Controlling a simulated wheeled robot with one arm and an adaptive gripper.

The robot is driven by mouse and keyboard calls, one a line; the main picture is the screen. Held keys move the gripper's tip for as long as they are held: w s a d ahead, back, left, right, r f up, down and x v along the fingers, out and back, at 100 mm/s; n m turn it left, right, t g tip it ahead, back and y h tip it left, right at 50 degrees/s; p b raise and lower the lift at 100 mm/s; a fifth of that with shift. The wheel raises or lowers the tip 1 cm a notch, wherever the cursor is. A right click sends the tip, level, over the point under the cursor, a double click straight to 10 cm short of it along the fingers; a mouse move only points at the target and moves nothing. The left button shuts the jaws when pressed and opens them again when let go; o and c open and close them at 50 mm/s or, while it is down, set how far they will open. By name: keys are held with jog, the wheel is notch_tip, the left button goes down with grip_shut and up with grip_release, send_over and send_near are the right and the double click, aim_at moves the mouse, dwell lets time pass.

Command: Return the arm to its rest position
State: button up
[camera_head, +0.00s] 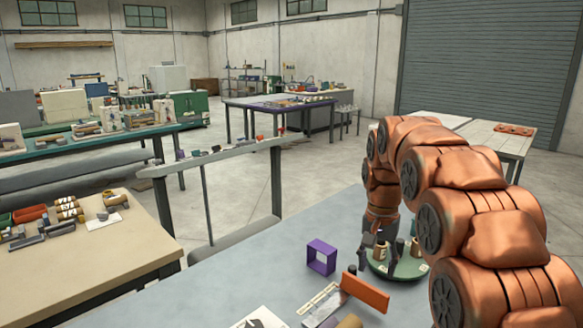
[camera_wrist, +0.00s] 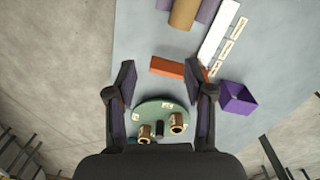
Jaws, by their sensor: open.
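My arm (camera_head: 470,205) is copper-coloured and reaches from the lower right over the grey table, bending down at its far end. My gripper (camera_head: 376,258) points down above a round green plate (camera_head: 408,268) near the table's far edge. In the wrist view, my gripper (camera_wrist: 168,75) has its two dark fingers wide apart with nothing held between them. The green plate (camera_wrist: 150,112) shows below and between the fingers, bearing brass-coloured cylinders (camera_wrist: 176,122) and a dark piece. In the head view the fingers partly hide the plate.
On the grey table are an orange block (camera_head: 365,291), a purple square frame (camera_head: 321,257), a pale strip (camera_head: 320,302) and a tan cylinder (camera_head: 350,321). A tan table (camera_head: 110,245) with small parts stands at left. Other workbenches stand farther back, with open floor between.

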jog(key=s+f+n+p, duration=0.1)
jog(key=s+f+n, duration=0.1)
jog(key=s, duration=1.6)
jog(key=s+f+n+g+p, duration=0.1)
jog(key=s+f+n, duration=0.2)
jog(key=s, duration=1.5)
jog(key=shift+a+n, duration=0.3)
jog(key=shift+a, duration=0.05)
